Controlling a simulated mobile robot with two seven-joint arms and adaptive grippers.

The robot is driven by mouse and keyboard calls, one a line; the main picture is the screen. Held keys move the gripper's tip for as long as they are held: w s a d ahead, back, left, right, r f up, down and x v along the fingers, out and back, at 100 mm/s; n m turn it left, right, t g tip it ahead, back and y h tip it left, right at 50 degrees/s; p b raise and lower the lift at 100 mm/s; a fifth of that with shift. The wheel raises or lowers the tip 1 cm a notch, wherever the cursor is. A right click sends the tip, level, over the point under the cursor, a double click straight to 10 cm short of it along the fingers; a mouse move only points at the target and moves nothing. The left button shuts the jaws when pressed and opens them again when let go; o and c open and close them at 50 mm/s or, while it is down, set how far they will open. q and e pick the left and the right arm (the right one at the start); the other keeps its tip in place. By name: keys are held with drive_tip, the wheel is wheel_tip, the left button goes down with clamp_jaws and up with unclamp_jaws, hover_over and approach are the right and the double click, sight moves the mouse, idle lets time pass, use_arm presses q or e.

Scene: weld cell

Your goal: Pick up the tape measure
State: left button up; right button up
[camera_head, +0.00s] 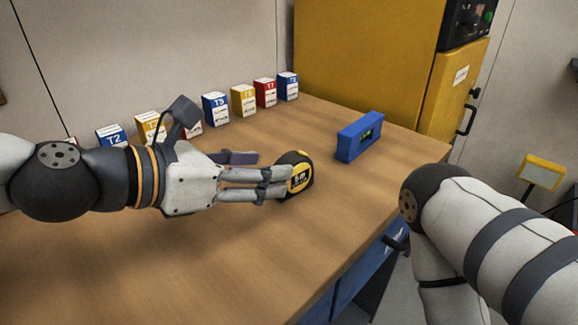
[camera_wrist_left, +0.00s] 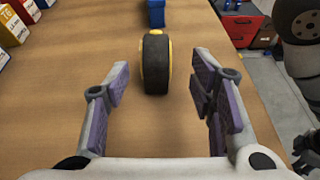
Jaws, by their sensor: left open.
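The tape measure (camera_head: 300,176) is yellow and black and stands upright on the wooden workbench. My left gripper (camera_head: 272,184) is at it from the left in the head view, with its fingertips close to its near side. In the left wrist view the tape measure (camera_wrist_left: 156,62) shows its dark edge, straight ahead and just beyond the fingertips, roughly centred between them. The left gripper (camera_wrist_left: 160,88) is open with nothing between its fingers. My right arm comes in at the right of the head view, but its gripper is not visible.
A blue level-like tool (camera_head: 360,138) stands on the workbench (camera_head: 250,270) beyond the tape measure. A row of labelled boxes (camera_head: 243,101) lines the back edge. The bench front is clear.

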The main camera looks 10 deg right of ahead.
use_arm(q)
drive_tip(key=x, duration=0.4)
drive_tip(key=f+x, duration=0.1)
drive_tip(key=x, duration=0.2)
drive_tip(key=shift+w+a+b, duration=0.15)
drive_tip(key=shift+b, duration=0.2)
drive_tip(key=shift+w+d+f, duration=0.1)
drive_tip(key=shift+w+d, duration=0.15)
drive_tip(key=shift+d, duration=0.1)
clamp_jaws()
